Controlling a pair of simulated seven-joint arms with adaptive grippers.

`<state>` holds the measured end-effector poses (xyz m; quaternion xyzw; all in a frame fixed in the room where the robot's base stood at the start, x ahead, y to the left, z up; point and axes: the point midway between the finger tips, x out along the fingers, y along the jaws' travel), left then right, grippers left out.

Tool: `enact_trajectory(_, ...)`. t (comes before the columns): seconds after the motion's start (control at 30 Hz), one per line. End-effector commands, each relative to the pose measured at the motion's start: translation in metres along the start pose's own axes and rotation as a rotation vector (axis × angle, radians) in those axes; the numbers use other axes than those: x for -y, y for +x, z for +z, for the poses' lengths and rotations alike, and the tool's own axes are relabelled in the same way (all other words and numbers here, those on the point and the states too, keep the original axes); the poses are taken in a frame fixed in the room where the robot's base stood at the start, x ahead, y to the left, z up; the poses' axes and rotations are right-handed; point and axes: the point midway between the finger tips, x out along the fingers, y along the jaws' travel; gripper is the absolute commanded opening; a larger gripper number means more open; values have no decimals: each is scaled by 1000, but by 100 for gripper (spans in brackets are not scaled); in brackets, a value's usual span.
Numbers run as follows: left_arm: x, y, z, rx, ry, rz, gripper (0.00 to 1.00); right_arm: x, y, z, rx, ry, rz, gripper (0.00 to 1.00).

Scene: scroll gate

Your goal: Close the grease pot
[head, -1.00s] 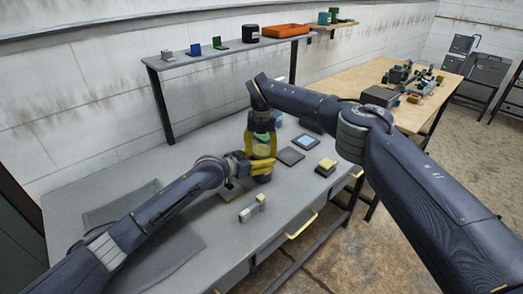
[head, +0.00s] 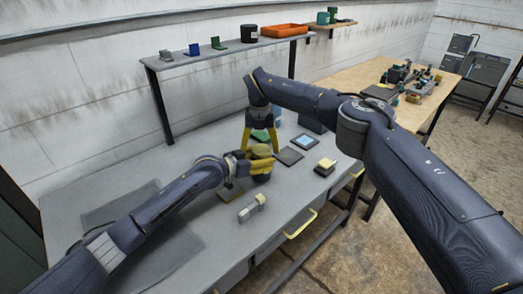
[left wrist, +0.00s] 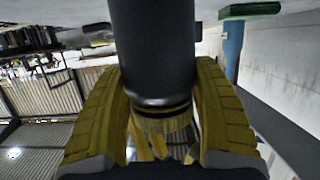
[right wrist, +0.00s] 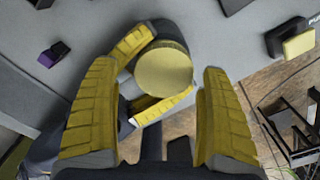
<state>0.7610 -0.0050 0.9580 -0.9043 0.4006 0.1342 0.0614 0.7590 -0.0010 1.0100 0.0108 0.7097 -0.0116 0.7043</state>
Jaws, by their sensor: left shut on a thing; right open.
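The grease pot, a dark cylinder, stands upright between the fingers of my left gripper (head: 259,167), which is shut on it. The pot's body (left wrist: 153,45) fills the middle of the left wrist view. A round yellow lid (right wrist: 163,70) sits on the pot's top and also shows in the head view (head: 260,151). In the left wrist view a dark band shows between the body and the ribbed yellow lid edge. I cannot tell how tightly the lid sits. My right gripper (head: 261,147) points down just above the lid, open and empty, its fingers apart from it.
A flat dark pad (head: 289,156), a blue-screened device (head: 305,142) and a yellow-topped block (head: 325,167) lie to the right on the bench. A small grey and yellow item (head: 252,208) lies near the front edge. A shelf (head: 225,50) stands behind.

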Motion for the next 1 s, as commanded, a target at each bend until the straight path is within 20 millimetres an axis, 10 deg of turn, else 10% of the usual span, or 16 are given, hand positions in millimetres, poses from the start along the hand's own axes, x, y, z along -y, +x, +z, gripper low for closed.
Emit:
enact_trajectory(0.63,1,0,2,2,-4,-2,0,-4,-27,3,13,-20,22,82)
enact_trajectory(1.0,1,-1,2,2,-5,-2,0,-113,-62,17,190,-370,396,82)
